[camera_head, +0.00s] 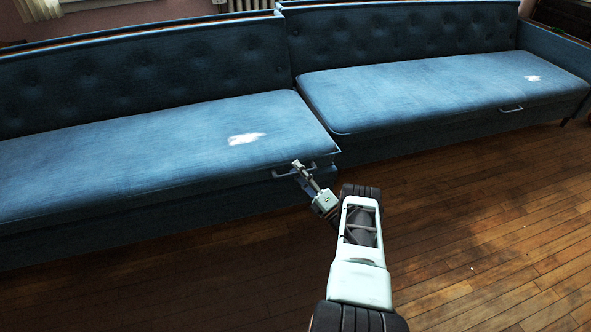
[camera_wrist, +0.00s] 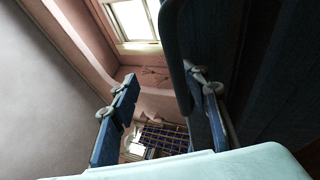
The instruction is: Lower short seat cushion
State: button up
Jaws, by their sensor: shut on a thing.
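The left blue seat cushion (camera_head: 150,150) of a tufted sofa lies nearly flat, with a pale worn patch near its right end. It runs out of the frame at left, so I cannot judge its full length. A bar handle (camera_head: 281,174) sits on its front edge near the right corner. My gripper (camera_head: 298,165) is shut on this handle. The grip is partly hidden, and I cannot tell whether a gap lies under the cushion.
A right seat cushion (camera_head: 440,90) has its own handle (camera_head: 511,109) and a small pale patch. The tufted backrest (camera_head: 390,35) stands behind. The wooden floor (camera_head: 480,220) in front is clear. A radiator (camera_head: 248,5) shows behind the sofa.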

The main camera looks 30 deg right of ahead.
jog(key=v, duration=1)
jog(key=shift+s, duration=0.3)
jog(key=shift+d+f, duration=0.1)
